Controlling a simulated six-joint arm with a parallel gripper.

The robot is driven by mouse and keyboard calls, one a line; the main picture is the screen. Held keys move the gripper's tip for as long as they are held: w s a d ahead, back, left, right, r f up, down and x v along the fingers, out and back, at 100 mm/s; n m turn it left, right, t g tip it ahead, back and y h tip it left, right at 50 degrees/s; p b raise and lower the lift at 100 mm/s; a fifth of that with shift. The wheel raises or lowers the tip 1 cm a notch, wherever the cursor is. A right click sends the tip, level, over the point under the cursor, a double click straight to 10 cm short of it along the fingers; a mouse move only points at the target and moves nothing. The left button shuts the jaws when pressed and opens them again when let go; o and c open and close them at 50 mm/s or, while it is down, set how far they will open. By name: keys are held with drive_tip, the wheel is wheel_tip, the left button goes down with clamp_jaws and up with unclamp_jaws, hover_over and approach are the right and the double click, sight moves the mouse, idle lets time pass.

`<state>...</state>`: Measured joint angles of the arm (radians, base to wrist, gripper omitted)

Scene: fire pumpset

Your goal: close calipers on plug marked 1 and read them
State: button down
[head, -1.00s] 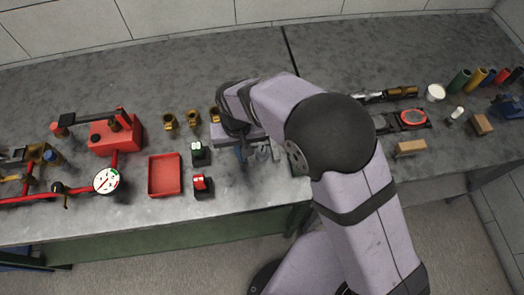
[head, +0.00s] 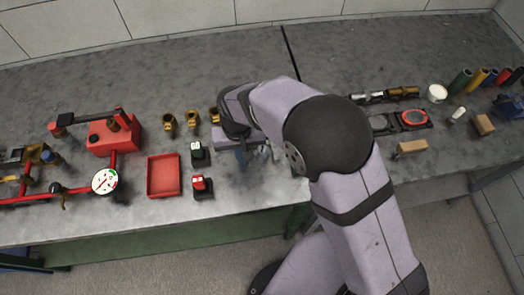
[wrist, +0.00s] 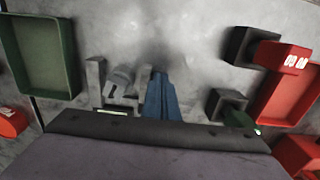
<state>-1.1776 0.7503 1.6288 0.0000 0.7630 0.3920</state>
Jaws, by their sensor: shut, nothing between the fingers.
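My gripper (wrist: 160,95) shows in the wrist view as blue fingers, shut together and empty, pointing down at the bench. In the head view its fingertips (head: 241,157) show below my wrist. Just left of the fingers in the wrist view are the grey calipers (wrist: 95,80), with two upright jaws and a small lit display at the housing's edge. The lower part of the calipers is hidden by my gripper body.
A green tray (wrist: 72,55) lies left in the wrist view. Two black stands, one red-topped (head: 202,186) and one green-marked (head: 199,152), stand by a red tray (head: 151,175). Brass fittings (head: 192,119) stand behind. A pressure gauge (head: 105,181) and red pipework are farther left.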

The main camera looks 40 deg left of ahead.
drive_tip(key=shift+w+d, duration=1.05)
idle(0.9)
drive_tip(key=shift+s+a, duration=0.25)
drive_tip(key=shift+s+a, duration=0.2)
drive_tip(key=shift+r+p, duration=0.1)
drive_tip(key=shift+p, duration=0.25)
drive_tip(key=shift+r+p, duration=2.7)
drive_tip(key=shift+r, duration=0.75)
